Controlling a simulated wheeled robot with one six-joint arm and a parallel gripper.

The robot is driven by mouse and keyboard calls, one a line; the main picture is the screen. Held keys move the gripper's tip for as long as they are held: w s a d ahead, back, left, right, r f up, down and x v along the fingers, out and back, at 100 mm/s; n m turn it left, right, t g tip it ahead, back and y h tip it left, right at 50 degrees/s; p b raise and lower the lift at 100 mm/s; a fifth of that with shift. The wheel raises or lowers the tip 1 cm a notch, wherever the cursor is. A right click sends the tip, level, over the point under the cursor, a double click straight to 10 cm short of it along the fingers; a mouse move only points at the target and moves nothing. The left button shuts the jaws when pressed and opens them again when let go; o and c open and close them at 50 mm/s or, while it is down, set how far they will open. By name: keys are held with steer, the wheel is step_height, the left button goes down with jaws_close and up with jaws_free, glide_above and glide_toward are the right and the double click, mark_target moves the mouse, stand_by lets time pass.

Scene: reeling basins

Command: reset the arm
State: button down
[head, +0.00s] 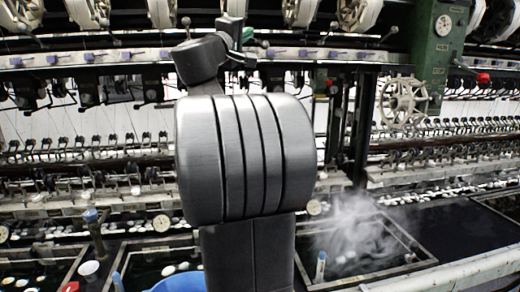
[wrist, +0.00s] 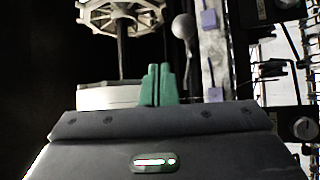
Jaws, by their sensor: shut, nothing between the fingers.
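My gripper (wrist: 158,68) shows in the wrist view as two green fingers side by side, shut with nothing between them. Its grey housing fills the lower part of that view. Beyond the fingertips are a pale spoked reel (wrist: 120,14) and a light block (wrist: 108,96); I cannot tell how far off they are. In the head view my dark grey arm stands folded upright in the middle. It hides much of the machine and basins behind it.
A steaming basin (head: 312,238) lies right of my arm. A blue bowl (head: 178,283) is partly hidden at the bottom. A handwheel (head: 404,103) and green post (head: 436,60) stand at the right. White reels (head: 88,12) line the top.

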steer(key=shift+d+r+n+g+y+p, duration=0.2)
steer(key=shift+r+p, duration=0.4)
steer(key=shift+p, duration=1.05)
steer(key=shift+r+n+g+y+p, duration=0.1)
steer(key=shift+r+n+y+p, duration=0.35)
steer(key=shift+p, duration=1.15)
steer(key=shift+r+p, duration=0.25)
steer(key=shift+p, duration=0.2)
steer(key=shift+d+r+p, duration=0.1)
steer(key=shift+r+p, duration=0.15)
steer(key=shift+p, duration=0.85)
steer(key=shift+v, duration=0.85)
steer(key=shift+f, duration=0.15)
